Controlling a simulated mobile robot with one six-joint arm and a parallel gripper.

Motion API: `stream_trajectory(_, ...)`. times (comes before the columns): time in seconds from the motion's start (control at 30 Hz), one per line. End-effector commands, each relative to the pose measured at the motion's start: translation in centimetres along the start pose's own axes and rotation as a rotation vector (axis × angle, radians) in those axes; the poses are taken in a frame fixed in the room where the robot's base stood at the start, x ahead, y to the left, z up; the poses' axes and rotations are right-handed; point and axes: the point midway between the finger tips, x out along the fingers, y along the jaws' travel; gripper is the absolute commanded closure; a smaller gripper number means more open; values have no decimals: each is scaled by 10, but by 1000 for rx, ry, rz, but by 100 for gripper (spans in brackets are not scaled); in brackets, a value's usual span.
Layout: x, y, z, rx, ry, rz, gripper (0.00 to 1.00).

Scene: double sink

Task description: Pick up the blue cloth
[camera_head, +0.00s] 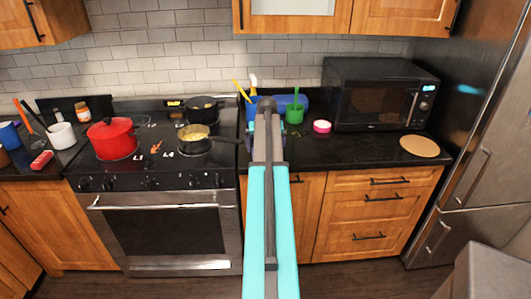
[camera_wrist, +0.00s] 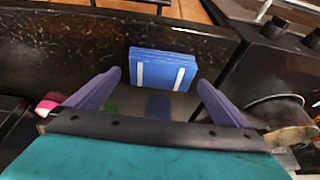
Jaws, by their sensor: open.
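The blue cloth (camera_wrist: 163,68) shows in the wrist view as a flat folded block with two white stripes. It lies on the dark counter near an edge, with wooden drawer fronts beyond. In the head view I cannot make it out; my arm covers that part of the counter. My gripper (camera_head: 264,128) is over the counter just right of the stove. In the wrist view, my gripper (camera_wrist: 159,82) has its two purple fingers spread apart with nothing between them. The cloth appears beyond the fingertips, roughly centred between them, with no visible contact.
A stove with a red pot (camera_head: 112,138), a pan (camera_head: 193,139) and a black pot (camera_head: 200,108) stands left. A green cup (camera_head: 294,113), a blue container (camera_head: 297,99), a pink round item (camera_head: 321,127) and a microwave (camera_head: 378,95) are nearby.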

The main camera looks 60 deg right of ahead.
Motion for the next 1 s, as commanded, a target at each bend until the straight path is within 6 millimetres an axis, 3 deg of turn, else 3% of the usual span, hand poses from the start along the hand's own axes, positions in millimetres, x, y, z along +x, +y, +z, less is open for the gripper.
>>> stream_trajectory(0.3,21,0,0,0,0,0,0)
stream_trajectory(0.87,22,0,0,1,1,0,0)
stream_trajectory(1.0,21,0,0,1,1,0,24)
